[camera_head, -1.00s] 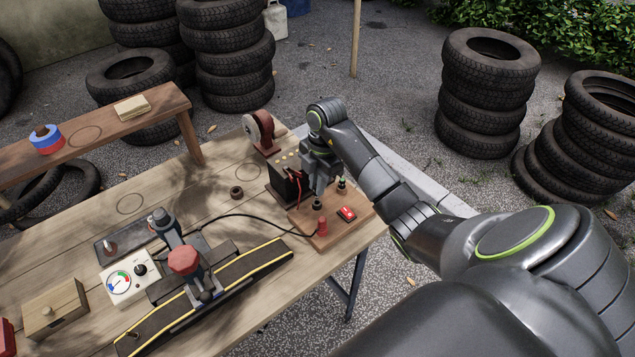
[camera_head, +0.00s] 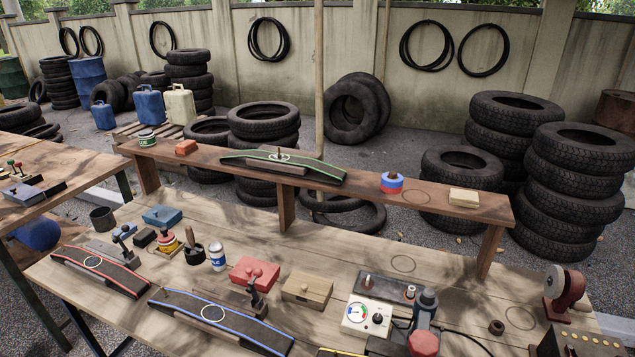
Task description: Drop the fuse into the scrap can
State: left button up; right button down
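A dark grey open-topped can (camera_head: 102,218), which looks like the scrap can, stands upright at the far left of the wooden workbench (camera_head: 455,270). I cannot make out its inside. I cannot pick out the fuse with certainty. A dark plate (camera_head: 385,288) with small upright fittings lies behind the white gauge box (camera_head: 366,316); the fittings are too small to name. Neither of my grippers is in the head view, so I cannot see whether either one holds anything.
Near the can are a blue box (camera_head: 161,216), a pot with a brush (camera_head: 194,254), a white-blue tin (camera_head: 217,256) and striped ramps (camera_head: 100,272). A red box (camera_head: 254,272) and wooden box (camera_head: 307,289) sit mid-bench. A raised shelf (camera_head: 330,187) runs along the back.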

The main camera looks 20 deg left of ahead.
aim_at(108, 224)
jog(key=k+u, duration=0.15)
jog(key=k, duration=0.4)
jog(key=k+j+u, duration=0.15)
jog(key=k, duration=0.4)
jog(key=i+j+u, duration=0.1)
jog(key=u, duration=0.35)
jog(key=i+j+u, duration=0.1)
jog(key=u, duration=0.35)
jog(key=i+j+u, duration=0.15)
jog(key=u, duration=0.25)
jog(key=i+j, duration=0.15)
jog(key=i+u, duration=0.05)
jog(key=i, duration=0.05)
